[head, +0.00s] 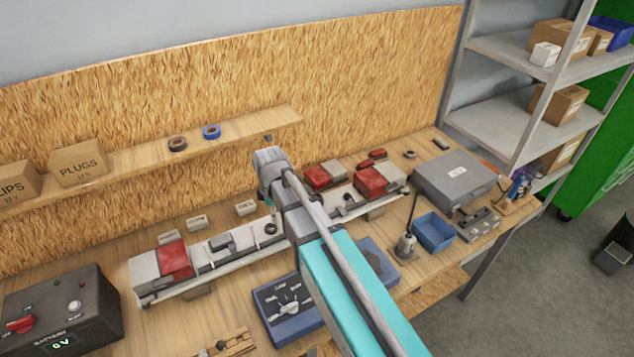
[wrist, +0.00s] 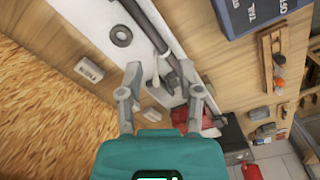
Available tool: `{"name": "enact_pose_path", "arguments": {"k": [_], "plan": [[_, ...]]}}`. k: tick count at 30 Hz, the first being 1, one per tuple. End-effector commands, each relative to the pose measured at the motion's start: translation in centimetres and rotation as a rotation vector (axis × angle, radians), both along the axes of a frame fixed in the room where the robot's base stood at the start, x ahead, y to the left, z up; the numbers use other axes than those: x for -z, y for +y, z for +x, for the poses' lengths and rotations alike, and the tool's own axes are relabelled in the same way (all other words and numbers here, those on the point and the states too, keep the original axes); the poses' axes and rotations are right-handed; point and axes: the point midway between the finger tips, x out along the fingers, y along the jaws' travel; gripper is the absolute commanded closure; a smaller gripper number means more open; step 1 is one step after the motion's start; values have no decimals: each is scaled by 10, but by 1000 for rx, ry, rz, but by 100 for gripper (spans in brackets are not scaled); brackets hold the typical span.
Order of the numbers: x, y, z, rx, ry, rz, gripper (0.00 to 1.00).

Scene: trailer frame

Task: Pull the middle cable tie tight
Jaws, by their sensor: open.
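The pale trailer frame beam (head: 222,268) lies along the bench in the head view, with red and white lamp blocks (head: 174,260) at its ends. In the wrist view the beam (wrist: 95,18) runs diagonally with a dark cable (wrist: 140,18) along it. My gripper (wrist: 160,78) is open, its two fingers apart over the beam and cable. A small pale upright piece between the fingers may be a cable tie tail; I cannot tell which tie it is, nor how tight. In the head view my arm hides the middle of the beam, and the fingers do not show clearly.
A blue switch box (head: 288,312) stands in front of the beam, and a black battery box (head: 62,312) at left. A blue bin (head: 433,232) and grey case (head: 455,177) are at right. Small labelled blocks (head: 246,208) lie behind the beam. A shelf (head: 130,164) runs above.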

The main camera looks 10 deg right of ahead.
Motion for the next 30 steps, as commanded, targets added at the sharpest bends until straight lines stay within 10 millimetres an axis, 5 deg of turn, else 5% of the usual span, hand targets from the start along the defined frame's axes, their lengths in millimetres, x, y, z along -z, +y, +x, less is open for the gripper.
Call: {"name": "enact_pose_path", "arguments": {"k": [30], "plan": [[71,-107,-66,842,0,-1,54]]}}
